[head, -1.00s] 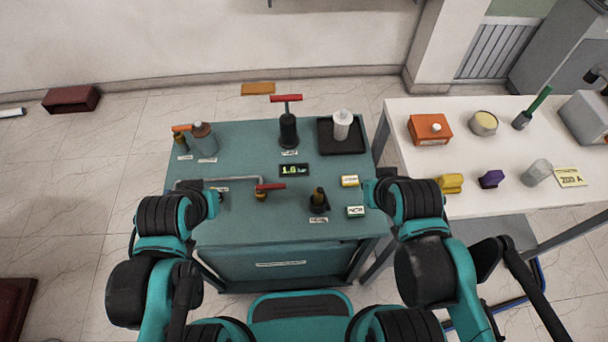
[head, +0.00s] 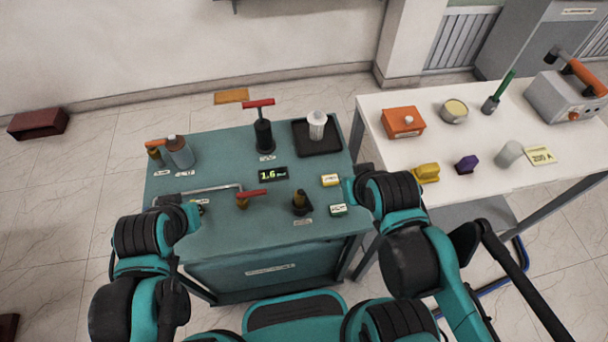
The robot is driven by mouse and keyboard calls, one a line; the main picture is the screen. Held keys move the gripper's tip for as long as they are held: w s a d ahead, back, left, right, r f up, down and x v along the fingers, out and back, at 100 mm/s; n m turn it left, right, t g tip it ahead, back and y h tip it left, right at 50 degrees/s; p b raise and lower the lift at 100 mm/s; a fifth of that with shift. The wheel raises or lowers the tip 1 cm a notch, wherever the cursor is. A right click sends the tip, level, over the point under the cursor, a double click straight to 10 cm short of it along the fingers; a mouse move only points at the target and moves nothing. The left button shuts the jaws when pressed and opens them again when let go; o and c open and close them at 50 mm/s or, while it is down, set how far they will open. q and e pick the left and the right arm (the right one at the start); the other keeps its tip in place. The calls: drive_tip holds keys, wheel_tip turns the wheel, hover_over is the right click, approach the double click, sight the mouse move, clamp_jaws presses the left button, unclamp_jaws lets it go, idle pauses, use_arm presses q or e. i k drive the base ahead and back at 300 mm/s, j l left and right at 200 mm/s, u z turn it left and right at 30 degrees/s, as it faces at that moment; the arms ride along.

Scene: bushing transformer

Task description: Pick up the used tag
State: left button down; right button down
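Two small tag-like blocks lie at the right of the teal cabinet top: a yellow-and-white one (head: 330,180) and, just in front of it, a green-and-white one (head: 338,210). Their print is too small to read, so I cannot tell which is the used tag. My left arm's end (head: 192,216) is over the cabinet's left front. My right arm's end (head: 356,189) is at the cabinet's right edge, just right of the two blocks in the picture. The fingers of both grippers cannot be made out, and I see nothing held.
The teal cabinet (head: 220,235) also carries a display (head: 273,174), a black red-handled pump (head: 263,135), bottles (head: 180,152) and a black tray (head: 326,146) with a white part. The white table (head: 440,195) at right holds an orange box (head: 403,122) and several other items.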

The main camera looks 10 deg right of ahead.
sight(329, 180)
drive_tip(key=l+z, duration=0.35)
drive_tip(key=k+l+z, duration=0.1)
drive_tip(key=l+z, duration=0.6)
drive_tip(key=j, duration=0.1)
